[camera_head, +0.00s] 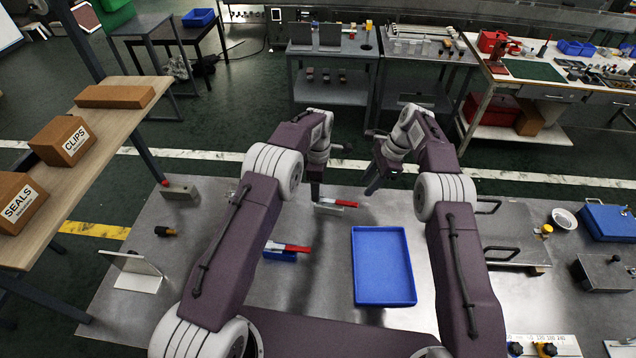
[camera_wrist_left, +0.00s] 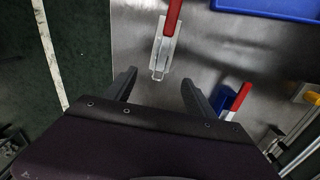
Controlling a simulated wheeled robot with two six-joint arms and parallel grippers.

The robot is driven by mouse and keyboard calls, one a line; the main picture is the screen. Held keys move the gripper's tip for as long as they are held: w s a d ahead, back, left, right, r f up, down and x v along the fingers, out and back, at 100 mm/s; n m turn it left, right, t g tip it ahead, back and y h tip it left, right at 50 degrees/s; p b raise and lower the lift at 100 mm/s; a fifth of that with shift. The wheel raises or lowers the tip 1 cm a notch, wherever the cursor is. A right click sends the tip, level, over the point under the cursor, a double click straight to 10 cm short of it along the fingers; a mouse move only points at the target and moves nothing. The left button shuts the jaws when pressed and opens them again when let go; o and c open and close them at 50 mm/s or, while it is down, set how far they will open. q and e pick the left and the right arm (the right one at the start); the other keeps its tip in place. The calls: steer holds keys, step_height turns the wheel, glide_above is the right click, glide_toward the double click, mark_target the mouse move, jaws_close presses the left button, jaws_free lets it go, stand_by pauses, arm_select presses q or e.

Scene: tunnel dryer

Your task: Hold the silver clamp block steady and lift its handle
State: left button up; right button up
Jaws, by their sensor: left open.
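The silver clamp block (camera_head: 325,209) lies on the grey metal table, its red handle (camera_head: 340,203) pointing right and lying low. In the left wrist view the silver clamp block (camera_wrist_left: 161,50) lies just beyond my left fingertips, its red handle (camera_wrist_left: 173,17) running off the top edge. My left gripper (camera_wrist_left: 158,86) is open and empty, its fingers spread on either side of the block's near end; I cannot tell its height above the table. It also shows in the head view (camera_head: 317,190), hiding part of the clamp. My right gripper (camera_head: 374,184) hangs right of the clamp; its opening is unclear.
A blue clamp block (camera_head: 281,256) with a red handle lies nearer me. A blue tray (camera_head: 384,303) lies to its right. A grey block (camera_head: 180,190), a white angled plate (camera_head: 140,281) and a dark plate with handles (camera_head: 512,235) stand around.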

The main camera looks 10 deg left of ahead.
mark_target(329, 205)
arm_select(q)
step_height(329, 205, down, 8)
steer(key=shift+f, duration=0.1)
